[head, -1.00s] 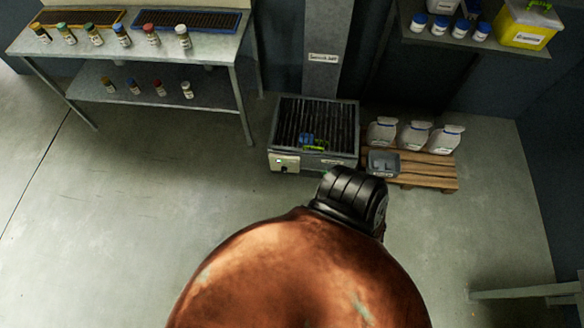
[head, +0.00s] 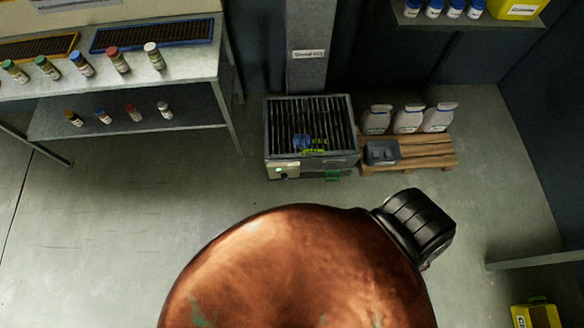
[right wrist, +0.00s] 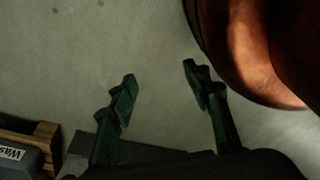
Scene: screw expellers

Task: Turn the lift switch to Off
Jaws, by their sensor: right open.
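A grey box with a dark slatted top (head: 310,125) stands on the floor against the back wall. Its front carries a pale control panel (head: 284,171) with a small green spot. The panel is too small to make out the switch or its setting. My right gripper (right wrist: 159,75) shows in the right wrist view, its two dark green fingers apart with only floor between them. It touches nothing there. My left gripper is not in view.
A wooden pallet (head: 440,153) right of the box holds white jugs (head: 407,119) and a grey bin (head: 382,152). A bench with bottles (head: 150,80) stands left.

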